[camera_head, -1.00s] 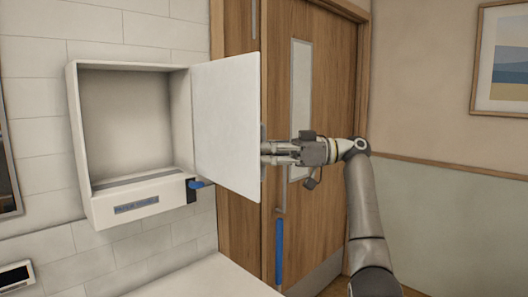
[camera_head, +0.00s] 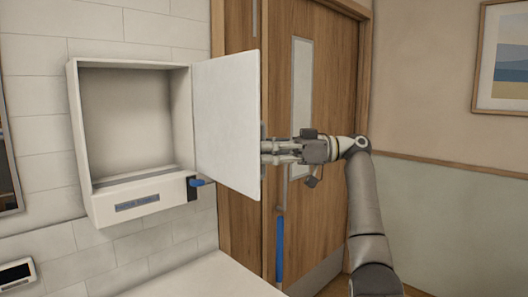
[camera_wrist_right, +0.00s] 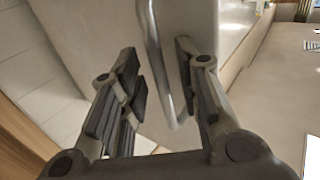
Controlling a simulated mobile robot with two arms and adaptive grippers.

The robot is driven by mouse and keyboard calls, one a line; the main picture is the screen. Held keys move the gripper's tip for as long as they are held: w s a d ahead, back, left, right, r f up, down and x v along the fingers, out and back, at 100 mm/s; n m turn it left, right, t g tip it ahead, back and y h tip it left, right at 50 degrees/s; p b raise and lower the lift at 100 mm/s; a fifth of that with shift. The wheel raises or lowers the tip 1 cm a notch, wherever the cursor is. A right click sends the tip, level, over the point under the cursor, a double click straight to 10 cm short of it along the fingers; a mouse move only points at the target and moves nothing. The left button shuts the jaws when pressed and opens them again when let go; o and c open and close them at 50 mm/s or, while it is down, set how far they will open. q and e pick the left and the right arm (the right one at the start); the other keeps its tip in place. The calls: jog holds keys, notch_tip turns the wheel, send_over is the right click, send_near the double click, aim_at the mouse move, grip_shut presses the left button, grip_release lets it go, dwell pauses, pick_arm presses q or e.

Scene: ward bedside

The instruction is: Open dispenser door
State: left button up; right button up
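The white dispenser (camera_head: 85,150) hangs on the tiled wall at the left of the head view, and its inside looks empty. Its door (camera_head: 226,120) is swung wide open, hinged on the dispenser's right side. My right gripper (camera_head: 264,150) is at the door's outer face, its fingertips partly hidden by the door's edge. In the right wrist view, the door's metal handle (camera_wrist_right: 157,55) passes between the two fingers of this gripper (camera_wrist_right: 160,80). The fingers stand apart, with visible gaps beside the handle. My left gripper is not in view.
A blue key-like piece (camera_head: 200,183) sticks out at the dispenser's lower right. A wooden room door (camera_head: 330,100) stands behind my right arm. A pale counter (camera_head: 190,280) lies below the dispenser. The wall at the right is clear except for a framed picture (camera_head: 503,60).

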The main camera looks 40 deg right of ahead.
jog(key=v, duration=1.2)
dwell(0.3)
